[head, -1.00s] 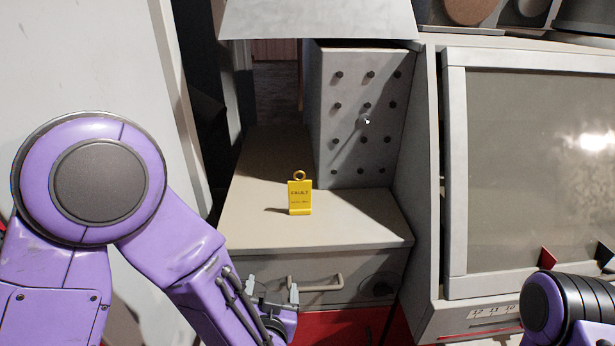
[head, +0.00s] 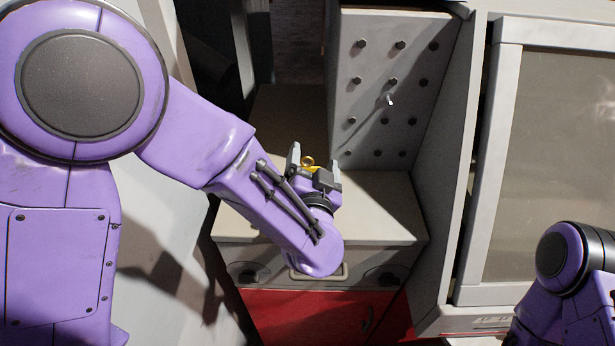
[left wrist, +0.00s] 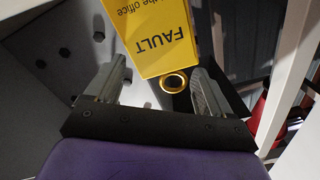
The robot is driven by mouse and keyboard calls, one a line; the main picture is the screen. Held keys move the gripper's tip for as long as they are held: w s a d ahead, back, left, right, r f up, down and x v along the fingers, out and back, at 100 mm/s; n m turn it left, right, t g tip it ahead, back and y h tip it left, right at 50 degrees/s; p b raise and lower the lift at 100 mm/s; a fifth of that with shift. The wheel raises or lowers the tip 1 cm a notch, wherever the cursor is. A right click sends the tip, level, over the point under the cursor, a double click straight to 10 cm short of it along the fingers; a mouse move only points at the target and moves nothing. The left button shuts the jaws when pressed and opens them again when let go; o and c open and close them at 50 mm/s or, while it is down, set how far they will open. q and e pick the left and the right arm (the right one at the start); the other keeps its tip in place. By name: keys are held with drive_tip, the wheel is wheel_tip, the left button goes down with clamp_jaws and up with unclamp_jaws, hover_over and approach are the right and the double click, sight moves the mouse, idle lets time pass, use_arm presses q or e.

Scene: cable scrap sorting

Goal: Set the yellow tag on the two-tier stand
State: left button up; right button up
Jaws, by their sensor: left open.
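The yellow tag (head: 314,169) with a ring on top stands on the beige cabinet top, mostly hidden behind my left gripper (head: 314,172) in the head view. In the left wrist view the tag (left wrist: 158,35) appears upside down, with the word FAULT and its gold ring towards me. My left gripper (left wrist: 163,86) is open, its two fingers on either side of the ring. I cannot tell whether they touch the tag. My right gripper is out of view; only part of that arm shows at the lower right. I cannot make out a two-tier stand.
A grey panel (head: 376,100) with rows of dark pegs rises behind the beige cabinet top (head: 390,200). A drawer front with a handle and a red panel (head: 310,315) lie below. A large framed screen (head: 560,160) stands at the right. The cabinet top's right part is clear.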

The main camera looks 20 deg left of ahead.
use_arm(q)
drive_tip(key=shift+x, duration=1.05)
drive_tip(key=shift+s, duration=0.1)
drive_tip(key=c, duration=1.4)
